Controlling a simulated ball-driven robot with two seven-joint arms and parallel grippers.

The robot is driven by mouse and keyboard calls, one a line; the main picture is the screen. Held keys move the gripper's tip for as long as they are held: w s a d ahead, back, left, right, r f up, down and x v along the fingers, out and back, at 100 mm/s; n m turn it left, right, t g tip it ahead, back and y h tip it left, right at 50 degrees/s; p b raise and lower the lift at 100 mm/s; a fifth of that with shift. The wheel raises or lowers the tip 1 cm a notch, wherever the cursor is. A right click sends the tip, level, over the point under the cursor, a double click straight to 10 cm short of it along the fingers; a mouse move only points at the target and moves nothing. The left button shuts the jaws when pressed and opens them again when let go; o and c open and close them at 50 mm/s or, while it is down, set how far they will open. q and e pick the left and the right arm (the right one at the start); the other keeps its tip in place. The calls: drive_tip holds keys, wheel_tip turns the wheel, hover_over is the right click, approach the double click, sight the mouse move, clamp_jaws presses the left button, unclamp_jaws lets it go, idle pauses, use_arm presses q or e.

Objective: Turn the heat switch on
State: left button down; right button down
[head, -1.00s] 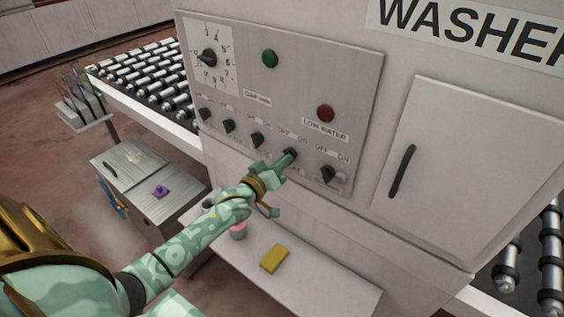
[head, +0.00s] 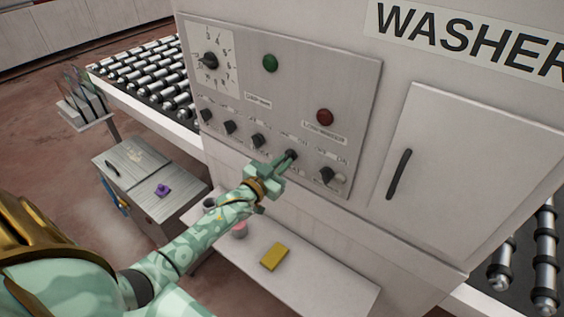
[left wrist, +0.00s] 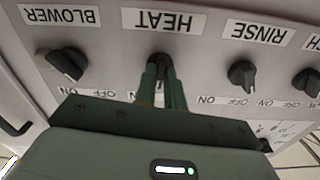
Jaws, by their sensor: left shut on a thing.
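The heat switch is a black rotary knob (left wrist: 160,62) beside the upside-down HEAT label in the left wrist view. In the head view it is the second knob from the right (head: 291,154) in the lower row of the washer's control panel (head: 345,100). My left gripper (head: 288,158) reaches up to it from the lower left. Its two green fingers (left wrist: 161,82) are shut on the knob, one on each side, and hide part of it and part of its OFF/ON marks. Which mark the knob points to cannot be told. My right gripper is not in view.
The blower knob (left wrist: 65,65) and rinse knob (left wrist: 242,74) flank the held knob closely. A green lamp (head: 270,63) and red lamp (head: 325,117) sit above. Below are a shelf holding a yellow block (head: 273,257) and a grey cabinet (head: 150,180). A door handle (head: 399,174) is at right.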

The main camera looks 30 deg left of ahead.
use_arm(q)
drive_tip(key=m, duration=0.5)
drive_tip(key=shift+m, duration=0.3)
idle(0.4)
drive_tip(key=c, duration=1.5)
unclamp_jaws()
drive_tip(key=shift+s, duration=0.1)
drive_tip(key=s, duration=0.5)
drive_tip(key=s+a, duration=0.1)
drive_tip(key=s, duration=1)
drive_tip(key=shift+a+b, duration=0.15)
drive_tip(key=shift+b, duration=0.15)
drive_tip(key=shift+f, duration=0.1)
